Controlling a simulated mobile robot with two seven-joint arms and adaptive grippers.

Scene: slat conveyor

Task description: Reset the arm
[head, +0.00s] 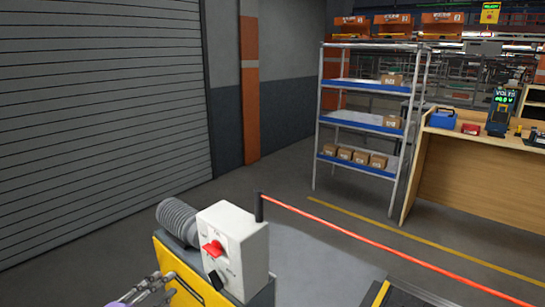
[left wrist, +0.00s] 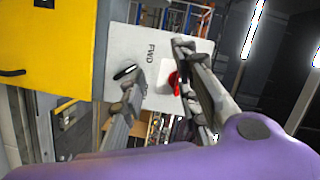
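My left gripper (head: 163,287) shows at the bottom left of the head view, in front of a yellow panel and below and left of a white control box (head: 250,240). In the left wrist view its two grey fingers (left wrist: 157,57) stand apart, with nothing held between them. The box face (left wrist: 155,45), marked FWD, lies beyond the fingers. A red knob (head: 212,247) is on the box; it also shows in the left wrist view (left wrist: 172,84), partly behind one finger. A black knob (head: 215,280) sits below it. My right gripper is not in view.
The yellow panel (head: 172,270) and a grey ribbed hose (head: 177,220) adjoin the box. A red rail (head: 380,242) runs right from a black post. A shelf rack (head: 358,126) with cartons and a wooden bench (head: 480,180) stand behind. Open floor (head: 270,195) lies between.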

